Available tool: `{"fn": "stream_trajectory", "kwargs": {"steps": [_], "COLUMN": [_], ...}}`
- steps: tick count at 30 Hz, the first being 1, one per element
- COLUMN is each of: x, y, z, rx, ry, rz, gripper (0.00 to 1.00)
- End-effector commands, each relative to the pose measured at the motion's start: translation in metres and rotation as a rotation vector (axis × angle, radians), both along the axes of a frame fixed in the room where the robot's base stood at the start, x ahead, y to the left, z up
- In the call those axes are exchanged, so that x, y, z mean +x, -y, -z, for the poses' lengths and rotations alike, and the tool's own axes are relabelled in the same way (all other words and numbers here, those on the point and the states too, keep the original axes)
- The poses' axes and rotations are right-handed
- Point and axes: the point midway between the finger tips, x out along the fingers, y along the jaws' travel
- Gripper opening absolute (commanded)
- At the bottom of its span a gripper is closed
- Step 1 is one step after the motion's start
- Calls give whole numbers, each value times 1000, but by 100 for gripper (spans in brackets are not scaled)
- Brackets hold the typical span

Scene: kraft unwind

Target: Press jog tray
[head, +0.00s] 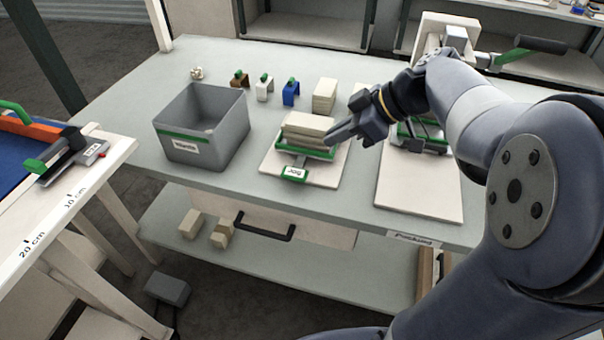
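The jog tray (303,152) is a green-edged tray on a pale base board, with a green-framed "Jog" label (295,173) at its front. A stack of beige pads (306,126) lies in the tray. My gripper (330,137) reaches in from the right, its fingers pointing left at the right side of the stack. It looks close to the stack or tray; I cannot tell whether it touches. The finger gap is not clear from this angle.
A grey bin (203,132) stands left of the tray. Behind are small brown, white and blue items (290,93) and another beige stack (325,95). A green-handled press (420,137) on a pale board stands to the right, partly behind my arm. Bench space in front is clear.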

Motion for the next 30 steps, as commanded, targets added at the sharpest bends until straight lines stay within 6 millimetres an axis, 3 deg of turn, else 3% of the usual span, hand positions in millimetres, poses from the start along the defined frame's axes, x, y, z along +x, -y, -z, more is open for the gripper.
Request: {"fn": "stream_trajectory", "kwargs": {"steps": [4,13,26,30], "x": [0,4,24,24], "y": [0,-11,-70,-66], "z": [0,11,74,95], "rx": [1,3,2,3], "ry": [0,-2,-5,-5], "rz": [0,-4,-4,0], "gripper": [0,0,0,0]}}
